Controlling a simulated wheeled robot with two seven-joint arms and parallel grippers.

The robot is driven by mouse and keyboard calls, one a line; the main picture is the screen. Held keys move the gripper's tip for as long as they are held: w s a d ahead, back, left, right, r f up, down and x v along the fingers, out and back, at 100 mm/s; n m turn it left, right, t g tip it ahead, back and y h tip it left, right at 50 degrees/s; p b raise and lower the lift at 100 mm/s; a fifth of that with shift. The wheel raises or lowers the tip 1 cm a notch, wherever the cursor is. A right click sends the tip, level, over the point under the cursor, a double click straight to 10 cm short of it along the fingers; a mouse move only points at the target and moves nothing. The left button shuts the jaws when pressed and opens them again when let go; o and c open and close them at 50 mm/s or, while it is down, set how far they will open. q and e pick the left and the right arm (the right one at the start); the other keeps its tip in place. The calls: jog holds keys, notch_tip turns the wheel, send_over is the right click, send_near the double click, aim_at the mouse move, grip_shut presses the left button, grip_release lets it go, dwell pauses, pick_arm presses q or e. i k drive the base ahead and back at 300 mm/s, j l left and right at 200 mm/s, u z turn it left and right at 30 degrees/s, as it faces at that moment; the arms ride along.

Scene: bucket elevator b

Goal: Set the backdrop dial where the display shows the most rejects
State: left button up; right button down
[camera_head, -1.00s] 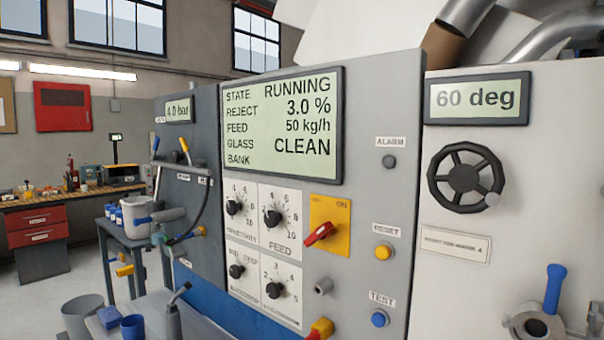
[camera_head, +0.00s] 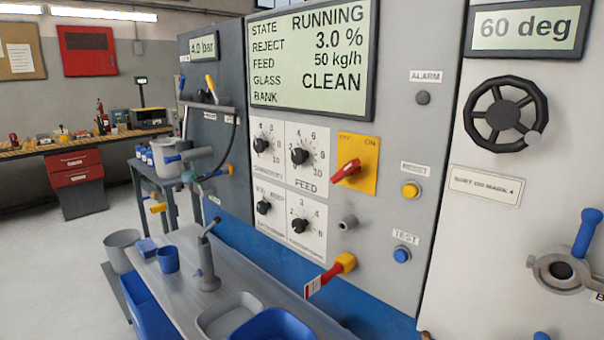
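The display (camera_head: 312,58) reads STATE RUNNING, REJECT 3.0 %, FEED 50 kg/h, GLASS CLEAN; the BANK line shows no value. Below it are black dials on white plates. The upper left dial (camera_head: 260,145) has a blurred label, and the upper right dial (camera_head: 299,156) is labelled FEED. The lower left dial (camera_head: 263,207) has two blurred words above it. The lower right dial (camera_head: 300,225) has a numbered scale and a blurred label below. I cannot read which one is the backdrop dial. Neither of my grippers is in view.
A red switch (camera_head: 347,170) sits on a yellow plate right of the dials. Yellow (camera_head: 410,190) and blue (camera_head: 402,254) buttons are farther right. A red-handled valve (camera_head: 330,273) sticks out below. A grey bench (camera_head: 190,293) with cups and trays stands in front; open floor lies left.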

aim_at(262, 206)
jog(key=i+j+z, duration=0.15)
jog(key=j, duration=0.55)
jog(key=i+j+z, duration=0.2)
jog(key=j, duration=0.55)
jog(key=i+j+z, duration=0.15)
jog(key=j, duration=0.6)
jog(key=i+j+z, duration=0.15)
jog(key=j, duration=0.65)
jog(key=i+j+z, duration=0.15)
jog(key=j, duration=0.65)
